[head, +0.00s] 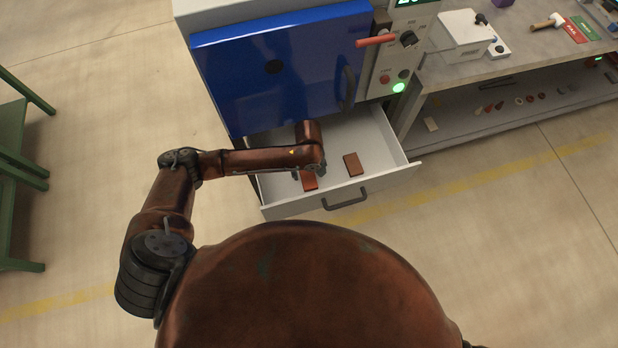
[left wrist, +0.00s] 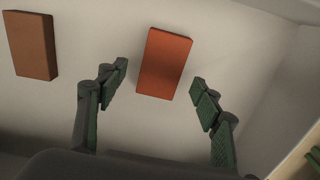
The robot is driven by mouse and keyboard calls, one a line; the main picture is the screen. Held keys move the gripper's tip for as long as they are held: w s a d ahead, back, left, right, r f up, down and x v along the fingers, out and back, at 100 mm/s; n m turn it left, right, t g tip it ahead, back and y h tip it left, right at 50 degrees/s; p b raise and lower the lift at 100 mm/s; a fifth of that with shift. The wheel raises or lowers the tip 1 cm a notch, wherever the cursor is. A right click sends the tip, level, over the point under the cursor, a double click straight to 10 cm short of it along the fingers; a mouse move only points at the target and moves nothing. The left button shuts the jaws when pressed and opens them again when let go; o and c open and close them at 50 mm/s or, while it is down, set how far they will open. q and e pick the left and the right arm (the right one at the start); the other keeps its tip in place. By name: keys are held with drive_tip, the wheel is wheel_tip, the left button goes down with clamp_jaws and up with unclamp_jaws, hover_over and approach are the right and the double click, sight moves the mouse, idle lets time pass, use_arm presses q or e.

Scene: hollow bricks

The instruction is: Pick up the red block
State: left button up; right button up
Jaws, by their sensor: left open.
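The red block (left wrist: 164,62) lies flat on the drawer floor, and in the left wrist view it shows between and just beyond the fingertips of my left gripper (left wrist: 160,76). The gripper is open, with a finger on each side and visible gaps to the block. In the head view the red block (head: 310,182) is partly covered by my left wrist, and the fingers are mostly hidden. My right gripper is not in view.
A browner block (left wrist: 33,45) lies beside the red one; it also shows in the head view (head: 353,164). The open white drawer (head: 395,178) has low walls around both. A blue door (head: 285,65) stands above it, and a workbench (head: 530,65) is at right.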

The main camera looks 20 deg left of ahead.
sight(309, 179)
use_arm(q)
wheel_tip(309, 179, down, 3)
drive_tip(key=shift+r+b, duration=0.1)
drive_tip(key=shift+b, duration=0.25)
drive_tip(key=shift+r, duration=0.1)
drive_tip(key=shift+c, duration=0.2)
drive_tip(key=c, duration=1.3)
drive_tip(key=shift+c, duration=0.2)
